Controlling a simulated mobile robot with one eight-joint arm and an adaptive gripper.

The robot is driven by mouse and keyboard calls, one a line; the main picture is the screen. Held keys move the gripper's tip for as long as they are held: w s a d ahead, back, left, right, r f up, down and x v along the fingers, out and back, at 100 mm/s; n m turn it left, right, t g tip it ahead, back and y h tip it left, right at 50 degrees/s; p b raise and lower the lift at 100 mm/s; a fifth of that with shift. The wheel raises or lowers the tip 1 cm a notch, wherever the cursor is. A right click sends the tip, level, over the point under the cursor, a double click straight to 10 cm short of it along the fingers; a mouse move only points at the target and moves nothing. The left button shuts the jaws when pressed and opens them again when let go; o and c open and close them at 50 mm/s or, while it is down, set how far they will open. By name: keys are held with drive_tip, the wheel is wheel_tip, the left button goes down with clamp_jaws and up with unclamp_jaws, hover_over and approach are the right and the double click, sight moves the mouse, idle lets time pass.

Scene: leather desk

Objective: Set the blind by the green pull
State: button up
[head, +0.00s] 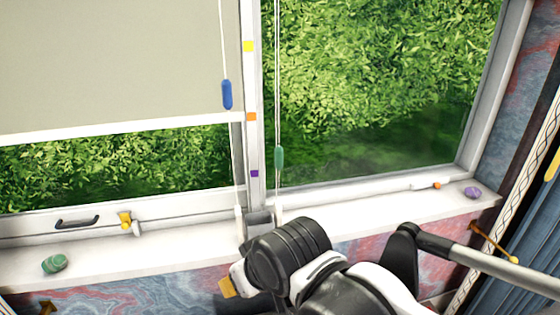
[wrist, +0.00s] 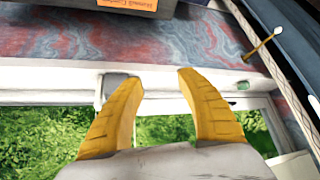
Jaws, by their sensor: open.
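The green pull (head: 279,158) hangs upright on a thin cord in front of the right window pane, just right of the central post. A blue pull (head: 227,95) hangs higher on another cord, left of the post. The pale blind (head: 120,62) covers the upper part of the left window; its white bottom bar is slightly tilted in the picture. My gripper (wrist: 157,78) shows two yellow fingers, apart and empty. In the head view, one yellow fingertip shows below the sill, lower than the green pull and left of it. The wrist view does not show the green pull.
Yellow, orange (head: 252,117) and purple (head: 254,173) marks run down the central post. The white sill (head: 150,255) holds a green stone (head: 54,263) at left and a purple stone (head: 472,193) at right. Window handles (head: 77,222) and curtains at right (head: 530,215) are nearby.

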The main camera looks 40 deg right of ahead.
drive_tip(key=m+t+h, duration=0.3)
drive_tip(key=m+h, duration=0.8)
drive_tip(key=h, duration=0.4)
approach(277, 156)
drive_tip(key=b+x, duration=0.1)
drive_tip(key=x, duration=1)
drive_tip(key=shift+d+f+b, duration=0.1)
drive_tip(key=shift+d+b, duration=0.05)
drive_tip(key=shift+b, duration=0.15)
clamp_jaws()
